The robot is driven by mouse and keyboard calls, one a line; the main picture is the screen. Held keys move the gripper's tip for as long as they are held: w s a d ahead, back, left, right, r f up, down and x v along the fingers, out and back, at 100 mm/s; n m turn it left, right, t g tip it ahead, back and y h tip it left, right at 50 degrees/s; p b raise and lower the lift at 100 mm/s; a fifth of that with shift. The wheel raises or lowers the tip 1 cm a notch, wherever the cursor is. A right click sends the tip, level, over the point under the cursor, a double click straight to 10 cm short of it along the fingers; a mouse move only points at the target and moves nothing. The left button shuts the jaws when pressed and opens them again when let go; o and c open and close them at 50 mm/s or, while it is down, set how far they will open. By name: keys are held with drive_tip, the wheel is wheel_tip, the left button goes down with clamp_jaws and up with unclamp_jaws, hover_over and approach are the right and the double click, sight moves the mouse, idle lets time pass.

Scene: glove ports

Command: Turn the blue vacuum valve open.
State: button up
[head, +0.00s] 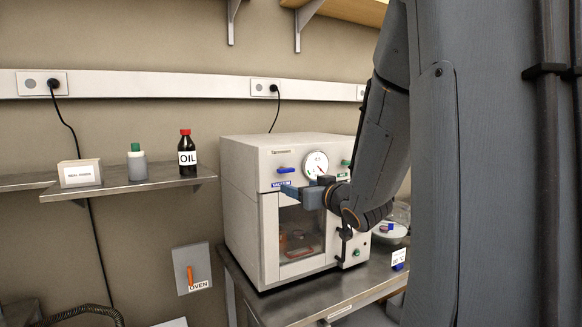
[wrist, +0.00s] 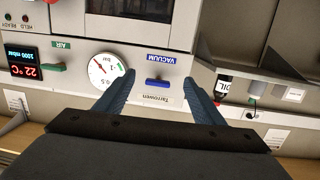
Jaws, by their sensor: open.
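The blue vacuum valve (head: 286,170) is a flat bar handle on the upper front of the white vacuum oven (head: 243,205). Its handle lies level, above the blue VACUUM label (head: 281,184). In the upside-down wrist view the valve (wrist: 158,84) shows between my two blue-grey fingers, with the label (wrist: 162,58) above it in the picture. My gripper (head: 288,191) is open and empty in front of the panel, just below the valve in the head view. In the wrist view my gripper (wrist: 159,77) spans the handle; I cannot tell whether the fingers touch anything.
A round dial gauge (wrist: 104,70) is beside the left finger in the wrist view, with a green AIR handle (wrist: 58,67) and a lit display (wrist: 23,62) farther left. A shelf (head: 150,190) with an oil bottle (head: 187,155) stands left of the oven.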

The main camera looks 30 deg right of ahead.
sight(288, 170)
drive_tip(key=shift+n+t+y, duration=0.3)
drive_tip(key=shift+t+y, duration=0.1)
drive_tip(key=shift+t, duration=0.2)
drive_tip(key=shift+w+d+r+p, duration=0.1)
drive_tip(key=shift+w+r+p, duration=0.4)
drive_tip(key=shift+w, duration=0.7)
drive_tip(key=shift+w+r+p, duration=0.25)
drive_tip(key=shift+w+r, duration=0.35)
drive_tip(key=shift+w, duration=0.65)
drive_tip(key=shift+w+d+r+p, duration=0.1)
drive_tip(key=shift+w+r+p, duration=0.4)
drive_tip(key=shift+w, duration=0.7)
drive_tip(key=c, duration=1)
drive_tip(key=shift+c, duration=0.2)
